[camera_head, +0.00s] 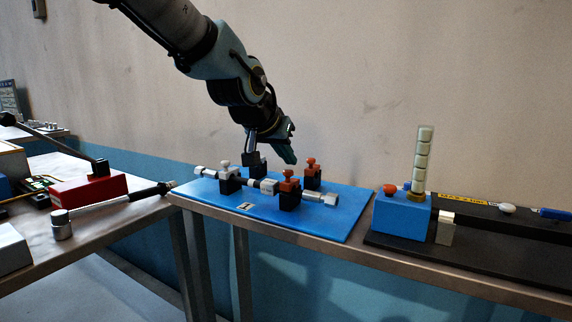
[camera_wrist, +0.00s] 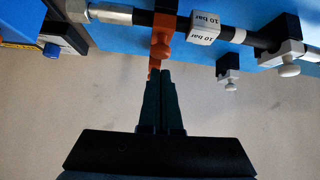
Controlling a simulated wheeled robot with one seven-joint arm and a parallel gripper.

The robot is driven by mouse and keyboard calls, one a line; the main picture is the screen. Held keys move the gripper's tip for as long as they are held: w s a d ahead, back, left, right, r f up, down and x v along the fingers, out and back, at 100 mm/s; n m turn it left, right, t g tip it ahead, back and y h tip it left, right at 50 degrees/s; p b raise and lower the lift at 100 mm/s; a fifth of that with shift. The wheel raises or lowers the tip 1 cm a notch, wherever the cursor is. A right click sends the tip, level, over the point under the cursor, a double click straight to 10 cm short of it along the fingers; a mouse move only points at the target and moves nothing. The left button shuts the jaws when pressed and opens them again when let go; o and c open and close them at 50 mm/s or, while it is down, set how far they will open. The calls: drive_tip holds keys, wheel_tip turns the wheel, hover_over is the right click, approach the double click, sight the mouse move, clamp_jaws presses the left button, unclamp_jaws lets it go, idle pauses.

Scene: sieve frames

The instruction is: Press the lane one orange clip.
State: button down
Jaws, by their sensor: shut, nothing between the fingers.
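A blue board (camera_head: 325,217) bears black blocks with clips. An orange clip (camera_head: 289,175) is on the front tube; it shows in the wrist view (camera_wrist: 163,35) just beyond my fingertips. A second orange clip (camera_head: 311,163) stands behind it; some orange beside my fingertips in the wrist view may be this one. My gripper (camera_head: 291,158) is shut and empty, above the back of the board; it also shows in the wrist view (camera_wrist: 158,73). Whether it touches a clip I cannot tell. No lane number is readable.
A white clip (camera_head: 224,165) is left on the front tube, beside a 10 bar label (camera_wrist: 205,25). A blue block (camera_head: 402,215) with an orange knob and a stack of pale pieces (camera_head: 422,160) stands right. A red box (camera_head: 88,190) is on the left table.

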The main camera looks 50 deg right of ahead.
drive_tip(key=shift+r+p, duration=0.65)
drive_tip(key=shift+r, duration=0.25)
drive_tip(key=v, duration=1)
drive_tip(key=shift+s+a+r, duration=0.2)
drive_tip(key=shift+a, duration=0.1)
